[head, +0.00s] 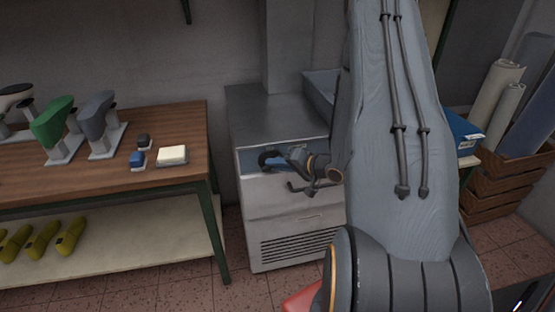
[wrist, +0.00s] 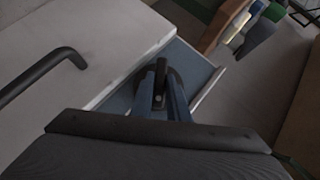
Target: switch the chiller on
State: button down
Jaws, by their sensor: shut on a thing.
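The chiller (head: 290,225) is a pale grey metal cabinet with a blue strip along the top of its front, a dark bar handle and a slatted vent below. My gripper (head: 268,159) is at the blue strip, near its left end. In the wrist view my gripper (wrist: 160,75) is shut on a small dark switch knob (wrist: 159,88) on the blue panel (wrist: 119,100). The fingers hide part of the knob, and I cannot read its setting. The chiller's handle (wrist: 40,72) shows at the left of the wrist view.
Rolls (head: 500,90) stand in a crate at right. Floor shows between bench and chiller.

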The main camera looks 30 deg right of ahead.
jog(key=shift+w+a+r+n+g+h+b, duration=0.1)
jog(key=shift+a+n+g+h+b, duration=0.15)
jog(key=shift+n+g+h, duration=0.7)
jog(key=shift+a+r+n+g+h+b, duration=0.15)
jog(key=shift+n+h+b, duration=0.35)
jog(key=shift+h, duration=1)
jog(key=shift+w+a+n+g+h+b, duration=0.1)
jog(key=shift+a+n+g+h+b, duration=0.1)
jog(key=shift+n+g+h, duration=0.8)
jog(key=shift+t+h, duration=0.3)
jog(key=shift+h, duration=0.15)
jog(key=c, duration=1.7)
grip_release()
jog(key=shift+r, duration=0.1)
jog(key=shift+b+v, duration=0.65)
jog(key=shift+v, duration=3.25)
